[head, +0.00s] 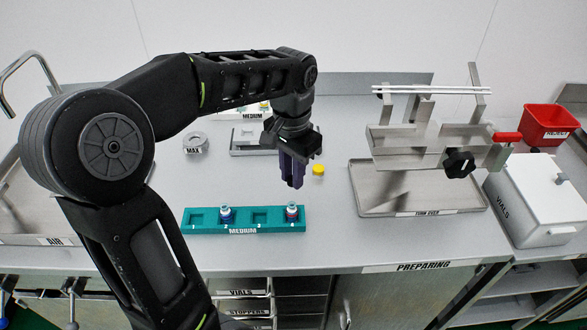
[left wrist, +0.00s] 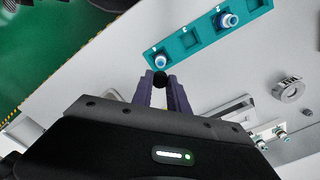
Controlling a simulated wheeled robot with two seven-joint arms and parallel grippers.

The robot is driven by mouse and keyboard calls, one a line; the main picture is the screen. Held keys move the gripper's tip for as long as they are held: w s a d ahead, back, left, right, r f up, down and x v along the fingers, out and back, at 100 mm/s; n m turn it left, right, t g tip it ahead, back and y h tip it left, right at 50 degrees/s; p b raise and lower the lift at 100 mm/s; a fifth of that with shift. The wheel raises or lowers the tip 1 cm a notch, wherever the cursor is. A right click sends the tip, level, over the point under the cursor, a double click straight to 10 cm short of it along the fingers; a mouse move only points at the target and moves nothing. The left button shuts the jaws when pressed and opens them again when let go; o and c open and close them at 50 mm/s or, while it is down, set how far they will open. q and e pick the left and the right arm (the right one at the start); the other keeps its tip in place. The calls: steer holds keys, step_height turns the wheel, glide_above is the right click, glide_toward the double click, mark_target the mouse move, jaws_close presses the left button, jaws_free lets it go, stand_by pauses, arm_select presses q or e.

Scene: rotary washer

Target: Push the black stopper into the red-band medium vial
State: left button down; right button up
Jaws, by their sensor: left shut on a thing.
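The teal rack (head: 243,228), labelled MEDIUM, lies on the bench with two white-topped vials in it. The vial in slot 4 (head: 292,211) shows a trace of red and stands at the rack's right end; it also shows in the left wrist view (left wrist: 160,62). The other vial (head: 226,213) stands in slot 2 and looks blue-banded. My left gripper (head: 292,184) points down, behind and above slot 4. Its purple fingers are shut on the black stopper (left wrist: 161,80), which is apart from the vial in the head view. My right gripper is not in view.
A yellow cap (head: 318,170) lies right of my gripper. A MAX ring (head: 194,143) and another MEDIUM holder (head: 257,112) are at the back. A metal stand on a tray (head: 420,212), a VIALS box (head: 550,195) and a red REJECT bin (head: 548,120) are right. The front bench is clear.

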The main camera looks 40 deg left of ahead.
arm_select(q)
steer(key=shift+a, duration=0.2)
steer(key=shift+d, duration=0.2)
steer(key=shift+a+f+b, duration=0.1)
steer(key=shift+f+b, duration=0.25)
steer(key=shift+f, duration=0.05)
step_height(320, 180, down, 4)
steer(key=b, duration=0.3)
steer(key=shift+f+b, duration=0.65)
steer(key=shift+f, duration=0.15)
steer(key=shift+r, duration=0.15)
steer(key=shift+r+p, duration=0.3)
steer(key=shift+p, duration=0.1)
